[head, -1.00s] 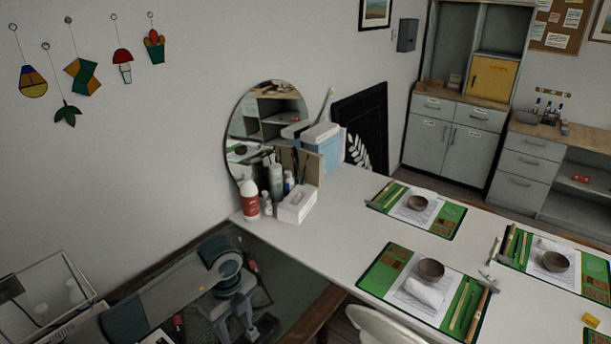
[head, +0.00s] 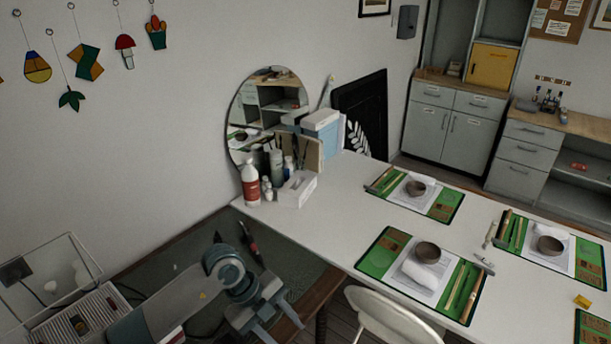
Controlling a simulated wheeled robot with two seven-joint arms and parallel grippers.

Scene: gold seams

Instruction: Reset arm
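My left arm comes in from the lower left. Its gripper (head: 281,322) points down and toward the right, its two fingers spread apart with nothing visible between them. It is above the dark greenish surface beside the wall, left of the white table (head: 338,212). What lies directly under the gripper is hidden. My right arm and gripper are not in view.
A white bottle with a red label (head: 250,186) and a tissue box (head: 297,188) stand at the table's near-left corner. A slim red-and-black item (head: 248,238) lies behind my wrist. A clear box (head: 45,280) stands at left. A white chair (head: 390,318) stands at the table's front.

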